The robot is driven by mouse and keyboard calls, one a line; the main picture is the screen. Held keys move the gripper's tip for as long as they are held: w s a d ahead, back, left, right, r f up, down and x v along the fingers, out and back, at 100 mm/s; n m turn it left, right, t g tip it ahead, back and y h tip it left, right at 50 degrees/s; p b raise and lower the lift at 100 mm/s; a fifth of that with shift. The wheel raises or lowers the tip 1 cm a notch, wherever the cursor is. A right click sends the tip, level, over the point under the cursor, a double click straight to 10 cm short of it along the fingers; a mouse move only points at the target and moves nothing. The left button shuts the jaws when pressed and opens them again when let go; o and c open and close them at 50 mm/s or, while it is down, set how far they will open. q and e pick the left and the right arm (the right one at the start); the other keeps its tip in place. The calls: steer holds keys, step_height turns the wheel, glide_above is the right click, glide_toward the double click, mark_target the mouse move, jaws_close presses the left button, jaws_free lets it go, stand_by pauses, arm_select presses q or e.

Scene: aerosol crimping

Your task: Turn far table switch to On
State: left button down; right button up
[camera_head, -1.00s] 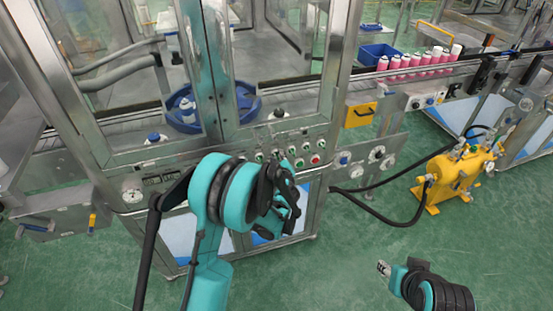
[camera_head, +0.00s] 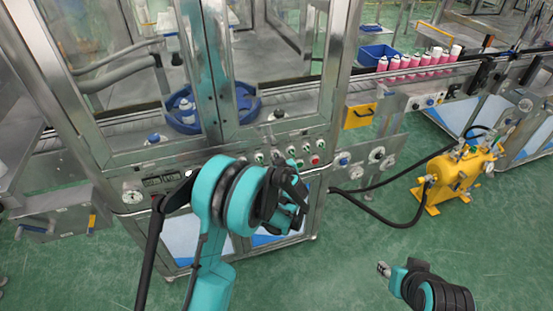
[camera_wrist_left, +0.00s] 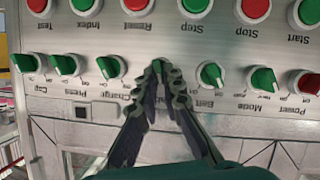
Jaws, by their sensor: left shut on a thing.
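The control panel (camera_wrist_left: 240,108) shows upside down in the left wrist view, with labelled green rotary switches in a row. My left gripper (camera_wrist_left: 160,68) is shut at a spot in this row between the Charge switch (camera_wrist_left: 111,67) and the Belt switch (camera_wrist_left: 211,75). The switch at that spot and most of its label are hidden by the fingers, so I cannot read its setting. In the head view my left gripper (camera_head: 290,203) is by the front of the machine, below the panel buttons. My right gripper (camera_head: 383,268) is low at the right, away from the machine.
The Mode switch (camera_wrist_left: 263,80) and Power switch (camera_wrist_left: 303,82) sit close by, and a row of push buttons including the red Stop button (camera_wrist_left: 252,9) runs along the panel. A yellow pump (camera_head: 453,175) with black hoses stands on the green floor at right.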

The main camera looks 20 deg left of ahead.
arm_select(q)
steer(key=m+y, duration=0.1)
steer(key=m, duration=0.1)
steer(key=m+g+y+b, duration=0.1)
steer(key=m, duration=0.1)
steer(key=d+m+g+y, duration=0.1)
steer(key=m, duration=0.1)
steer(key=shift+w+f+y+b, duration=0.15)
steer(key=shift+w+y+b, duration=0.15)
steer(key=shift+b, duration=0.1)
stand_by(0.4)
steer(key=c, duration=1.7)
jaws_free()
steer(key=v, duration=1.2)
